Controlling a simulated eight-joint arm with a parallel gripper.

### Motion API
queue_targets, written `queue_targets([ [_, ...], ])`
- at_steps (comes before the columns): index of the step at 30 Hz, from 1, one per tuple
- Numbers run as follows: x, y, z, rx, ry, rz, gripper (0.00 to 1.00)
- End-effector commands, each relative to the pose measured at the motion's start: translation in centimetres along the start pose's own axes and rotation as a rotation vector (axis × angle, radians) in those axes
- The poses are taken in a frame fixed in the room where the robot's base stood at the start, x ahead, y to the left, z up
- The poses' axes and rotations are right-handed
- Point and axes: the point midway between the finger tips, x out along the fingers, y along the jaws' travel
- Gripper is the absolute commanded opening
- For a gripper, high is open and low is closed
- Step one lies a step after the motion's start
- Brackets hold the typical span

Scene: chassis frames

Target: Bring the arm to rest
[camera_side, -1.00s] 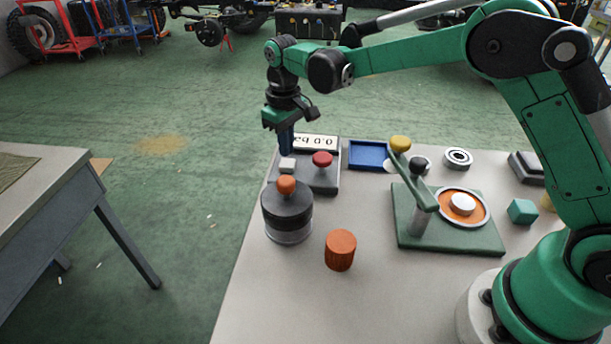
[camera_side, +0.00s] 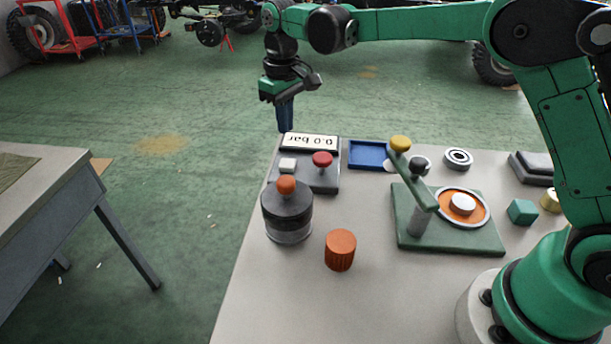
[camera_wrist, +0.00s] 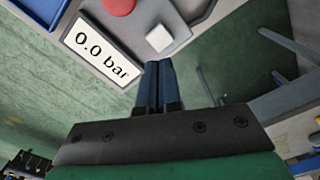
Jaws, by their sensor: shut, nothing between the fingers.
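My gripper (camera_side: 285,128) is shut and empty, its dark blue fingers pointing down. It hangs in the air above the far left edge of the table, near the display that reads "0.0 bar" (camera_side: 310,142). The closed fingers also show in the wrist view (camera_wrist: 158,70), side by side. The grey gauge unit (camera_side: 318,186) carries the display, a white square button (camera_side: 287,165) and a red knob (camera_side: 322,159). In the wrist view the white button (camera_wrist: 159,38) lies just beyond the fingertips, with a visible gap in the side view.
A dark round canister (camera_side: 287,222) with an orange knob stands at the table's left. An orange ridged cap (camera_side: 340,252), a blue tray (camera_side: 367,154), a green press fixture (camera_side: 450,242) and a teal cube (camera_side: 522,211) are also there. The table's front middle is clear.

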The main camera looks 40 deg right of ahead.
Motion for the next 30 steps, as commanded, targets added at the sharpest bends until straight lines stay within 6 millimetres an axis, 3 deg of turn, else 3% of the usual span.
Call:
queue_targets([
  [8, -0.2, 0.0, 0.1, 0.003, 0.006, 0.001, 0.0],
  [13, -2.2, 0.4, 1.7, 0.031, 0.069, 0.009, 0.0],
  [21, -5.8, 1.0, 7.7, 0.115, 0.27, 0.037, 0.0],
  [30, -5.1, 0.9, 14.9, 0.207, 0.493, 0.066, 0.0],
])
